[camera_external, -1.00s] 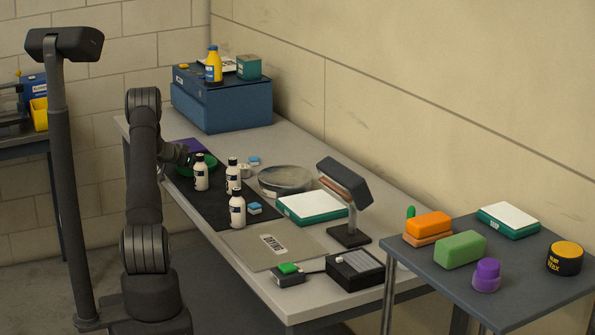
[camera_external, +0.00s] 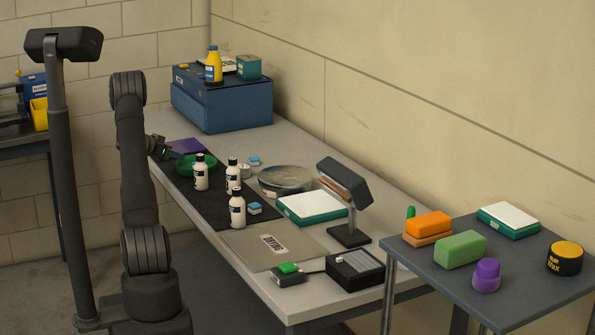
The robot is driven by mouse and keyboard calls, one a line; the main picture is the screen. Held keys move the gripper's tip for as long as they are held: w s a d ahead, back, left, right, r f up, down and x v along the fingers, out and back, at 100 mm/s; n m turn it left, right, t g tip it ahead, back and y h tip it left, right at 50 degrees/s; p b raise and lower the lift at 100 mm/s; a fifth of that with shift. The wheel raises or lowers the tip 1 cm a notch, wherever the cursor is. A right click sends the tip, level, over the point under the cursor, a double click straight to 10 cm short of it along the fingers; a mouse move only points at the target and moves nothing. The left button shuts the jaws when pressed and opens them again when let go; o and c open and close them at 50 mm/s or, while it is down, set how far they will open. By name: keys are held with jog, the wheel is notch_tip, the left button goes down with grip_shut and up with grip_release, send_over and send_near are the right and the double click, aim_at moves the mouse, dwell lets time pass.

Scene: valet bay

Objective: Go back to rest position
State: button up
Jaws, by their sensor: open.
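My gripper (camera_external: 172,152) is at the left edge of the bench, partly hidden behind my forearm. It is open, and I see nothing held in it.
Several white bottles with black caps (camera_external: 237,209) stand on a black mat (camera_external: 206,215). A blue case (camera_external: 222,105) is at the back. A lamp-like stand (camera_external: 347,235) and a grey pad (camera_external: 272,247) are nearer the front. A side table (camera_external: 420,270) holds sponges.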

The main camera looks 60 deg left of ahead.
dwell(0.3)
jog(key=x, duration=1.2)
jog(key=shift+w+r, duration=0.1)
jog(key=shift+r, duration=1.8)
